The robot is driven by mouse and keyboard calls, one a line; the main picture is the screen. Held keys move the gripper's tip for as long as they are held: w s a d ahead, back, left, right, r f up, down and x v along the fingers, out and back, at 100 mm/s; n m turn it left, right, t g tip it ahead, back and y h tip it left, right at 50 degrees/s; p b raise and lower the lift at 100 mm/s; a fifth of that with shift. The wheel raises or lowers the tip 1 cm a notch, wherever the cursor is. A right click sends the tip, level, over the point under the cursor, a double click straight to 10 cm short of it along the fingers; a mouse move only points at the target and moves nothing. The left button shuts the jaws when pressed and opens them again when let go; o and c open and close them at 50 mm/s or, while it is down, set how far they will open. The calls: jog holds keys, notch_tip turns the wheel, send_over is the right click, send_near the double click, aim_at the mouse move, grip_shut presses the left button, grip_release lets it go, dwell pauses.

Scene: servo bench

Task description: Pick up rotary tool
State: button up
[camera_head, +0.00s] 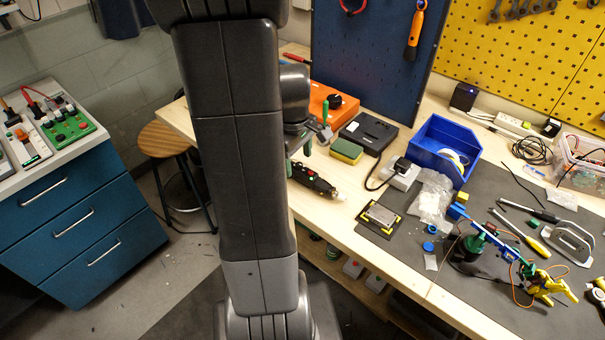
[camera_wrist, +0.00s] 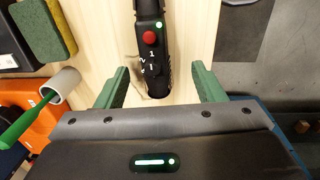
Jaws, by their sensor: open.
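The rotary tool (camera_head: 315,181) is a dark, slim tool lying on the wooden bench, with a pale tip toward the right in the head view. In the wrist view the rotary tool (camera_wrist: 152,52) shows a red button, a green light and white markings. My gripper (camera_wrist: 160,70) is open, with its green fingers on either side of the tool's near end and a visible gap to each. In the head view my gripper (camera_head: 298,158) is just behind the tool, partly hidden by my arm. The tool's far end is cut off in the wrist view.
A yellow-green sponge (camera_head: 346,151) and a black box (camera_head: 369,131) lie behind the tool. A pale cup (camera_wrist: 62,84) with a green-handled item stands left of my gripper in the wrist view. A white power block (camera_head: 401,175) and a blue bin (camera_head: 444,146) are to the right.

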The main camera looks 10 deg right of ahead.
aim_at(300, 165)
jog(key=shift+w+d+f+p, duration=0.15)
jog(key=shift+f, duration=0.75)
jog(key=shift+w+d+f+p, duration=0.1)
jog(key=shift+f, duration=0.85)
jog(key=shift+w+d+f+p, duration=0.15)
jog(key=shift+f, duration=0.75)
jog(key=c, duration=1)
jog(key=shift+c, duration=0.4)
jog(key=shift+r, duration=0.15)
